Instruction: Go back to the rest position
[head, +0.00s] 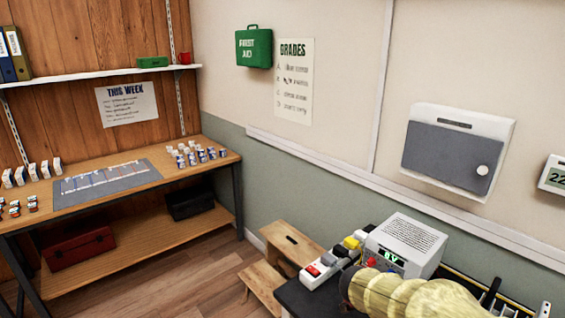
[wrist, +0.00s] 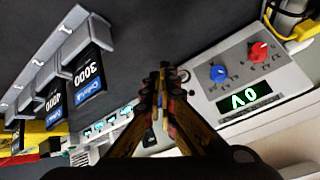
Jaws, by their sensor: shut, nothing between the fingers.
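My gripper (wrist: 163,75) shows in the wrist view with its fingers together and nothing between them. It is over a dark bench top (wrist: 180,25). A power supply (wrist: 235,85) with a blue knob (wrist: 218,73), a red knob (wrist: 258,51) and a lit green display (wrist: 247,100) lies to its right in that view. In the head view the same white supply (head: 410,243) stands on the bench at lower right. My pale yellow arm covers part of the bench in front of it, and I cannot make out my fingertips there.
Black battery packs (wrist: 88,72) stand in a grey rack (wrist: 50,62) left of my gripper in the wrist view. A power strip (head: 325,268) sits beside the supply. A wooden step stool (head: 262,285) stands left of the bench. Open floor (head: 180,265) lies before the shelving table (head: 130,262).

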